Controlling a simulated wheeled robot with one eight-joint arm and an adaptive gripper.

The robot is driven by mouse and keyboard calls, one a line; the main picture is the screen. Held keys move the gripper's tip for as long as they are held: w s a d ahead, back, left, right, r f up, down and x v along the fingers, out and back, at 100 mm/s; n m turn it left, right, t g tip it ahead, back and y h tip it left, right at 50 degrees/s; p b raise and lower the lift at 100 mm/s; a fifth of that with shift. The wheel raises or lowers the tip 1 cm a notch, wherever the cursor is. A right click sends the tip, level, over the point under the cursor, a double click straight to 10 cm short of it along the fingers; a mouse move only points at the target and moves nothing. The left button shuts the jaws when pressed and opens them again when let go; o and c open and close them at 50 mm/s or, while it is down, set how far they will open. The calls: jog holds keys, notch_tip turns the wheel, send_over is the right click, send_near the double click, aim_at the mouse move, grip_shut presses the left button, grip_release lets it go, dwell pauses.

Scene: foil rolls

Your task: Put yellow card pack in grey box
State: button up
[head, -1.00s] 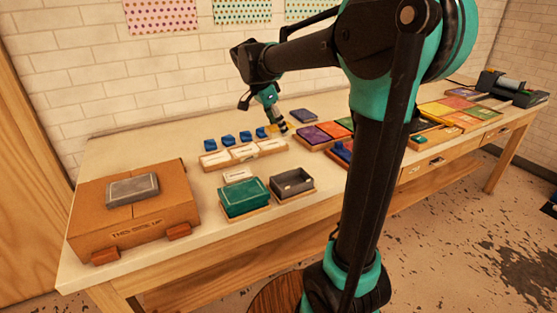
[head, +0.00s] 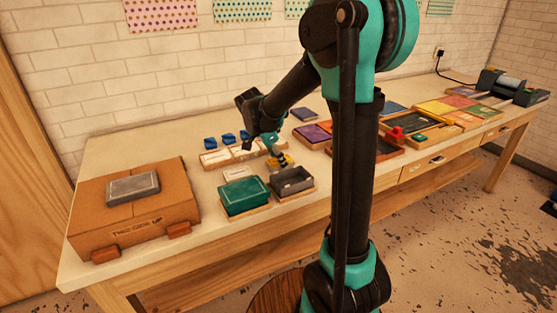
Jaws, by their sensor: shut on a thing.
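My gripper (head: 281,157) points down just behind the open grey box in the head view. It is shut on the yellow card pack (head: 285,164), which is small and partly hidden by the fingers. The grey box (head: 293,188) is a dark open-topped box on a wooden base near the table's front edge. The pack appears above the box's back rim; I cannot tell whether it touches the rim.
A green box (head: 243,196) stands left of the grey box. A cardboard carton (head: 135,213) with a grey lidlike piece (head: 133,187) on top is at the far left. White-topped trays (head: 216,159) and blue pieces (head: 228,138) are behind. Coloured panels (head: 440,108) fill the right side.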

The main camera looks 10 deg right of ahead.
jog(key=shift+f, duration=0.1)
jog(key=o, duration=1.2)
jog(key=v, duration=1.2)
